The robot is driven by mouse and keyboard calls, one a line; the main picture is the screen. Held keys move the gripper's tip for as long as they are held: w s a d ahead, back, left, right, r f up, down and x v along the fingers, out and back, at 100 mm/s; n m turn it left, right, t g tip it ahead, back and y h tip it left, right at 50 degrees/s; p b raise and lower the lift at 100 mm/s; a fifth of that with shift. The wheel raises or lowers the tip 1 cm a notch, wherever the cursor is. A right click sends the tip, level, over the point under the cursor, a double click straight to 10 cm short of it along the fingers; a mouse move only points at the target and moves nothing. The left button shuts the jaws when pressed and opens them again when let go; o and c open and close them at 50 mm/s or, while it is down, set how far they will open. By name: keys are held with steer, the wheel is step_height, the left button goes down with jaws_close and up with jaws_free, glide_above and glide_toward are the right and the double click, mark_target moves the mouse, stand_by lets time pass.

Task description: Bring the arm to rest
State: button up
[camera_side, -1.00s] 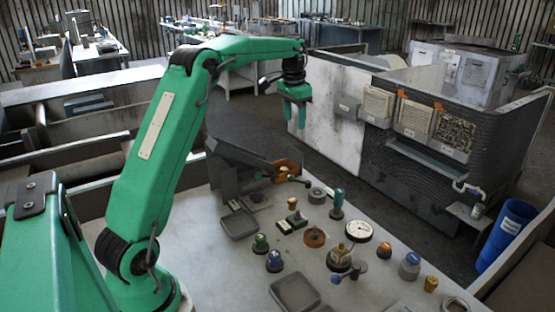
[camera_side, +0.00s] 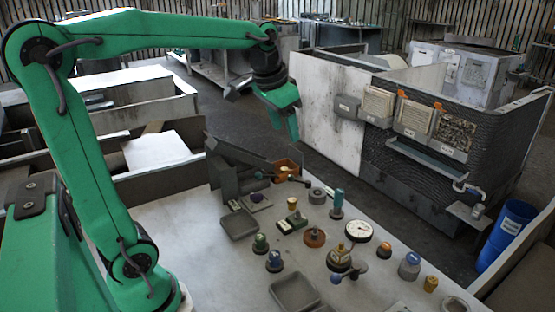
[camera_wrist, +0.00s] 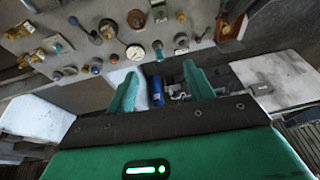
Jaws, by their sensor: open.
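My gripper (camera_side: 284,122) is green and hangs in the air beyond the far edge of the worktable, in front of the white panel wall. Its fingers point down and slightly right. In the wrist view my gripper (camera_wrist: 160,90) shows two green fingers spread apart with nothing between them. My arm is bent, with its forearm nearly level high in the side view. The worktable (camera_side: 200,262) below carries many small parts, and none touches my gripper.
A grey bin (camera_side: 225,175) and an orange-brown box (camera_side: 288,167) stand at the table's far edge. A white dial gauge (camera_side: 358,231), knobs and shallow grey trays (camera_side: 238,224) lie on the table. A blue barrel (camera_side: 505,235) stands right. A white wall (camera_side: 330,105) is behind my gripper.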

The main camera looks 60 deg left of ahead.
steer(key=s+d+f+t, duration=0.1)
steer(key=s+d+f, duration=0.2)
steer(key=s, duration=0.4)
steer(key=s+d+f+t, duration=0.1)
steer(key=s+d+f, duration=0.2)
steer(key=s, duration=0.4)
steer(key=shift+s+d+f+h, duration=0.25)
steer(key=shift+d+f+h, duration=0.05)
steer(key=shift+d, duration=0.25)
stand_by(0.3)
